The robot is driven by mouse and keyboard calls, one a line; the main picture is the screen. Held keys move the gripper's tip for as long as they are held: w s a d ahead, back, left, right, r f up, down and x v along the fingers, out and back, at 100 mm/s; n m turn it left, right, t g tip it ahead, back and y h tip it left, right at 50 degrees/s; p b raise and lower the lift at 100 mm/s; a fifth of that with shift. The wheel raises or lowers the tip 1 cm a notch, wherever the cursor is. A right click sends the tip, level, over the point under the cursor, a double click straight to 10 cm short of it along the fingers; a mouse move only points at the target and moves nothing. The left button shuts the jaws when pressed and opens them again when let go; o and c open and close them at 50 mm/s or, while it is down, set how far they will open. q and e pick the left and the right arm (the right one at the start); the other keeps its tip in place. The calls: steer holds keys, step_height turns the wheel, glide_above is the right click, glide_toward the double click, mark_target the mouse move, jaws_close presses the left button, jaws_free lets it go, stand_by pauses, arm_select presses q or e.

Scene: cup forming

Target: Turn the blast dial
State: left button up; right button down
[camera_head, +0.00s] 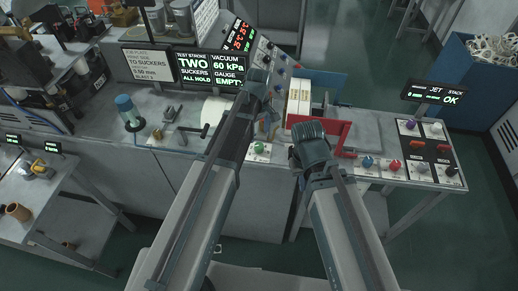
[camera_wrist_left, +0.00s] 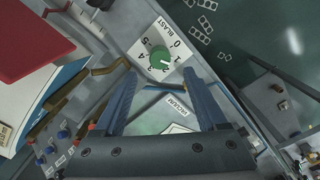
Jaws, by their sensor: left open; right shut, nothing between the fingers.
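The blast dial is a green knob (camera_wrist_left: 160,62) on a white plate marked BLAST, with numbers up to 5 around it. In the left wrist view it lies just beyond and between the tips of my left gripper (camera_wrist_left: 159,77). The fingers are apart with nothing between them, and contact with the knob cannot be told. In the head view the green knob (camera_head: 259,148) is on the front panel, just below my left gripper (camera_head: 266,124). My right gripper (camera_head: 309,142) is to the right, by the red part, its fingers mostly hidden by its wrist.
A red part (camera_head: 320,131) stands beside the dial. More knobs (camera_head: 368,163) sit to the right on the front panel. A blue-topped cylinder (camera_head: 127,108) stands at left.

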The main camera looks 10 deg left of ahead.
mark_target(259, 145)
arm_select(q)
step_height(259, 145, down, 7)
steer(key=b, duration=0.5)
steer(key=shift+r+b, duration=0.15)
steer(key=shift+b, duration=0.2)
jaws_close()
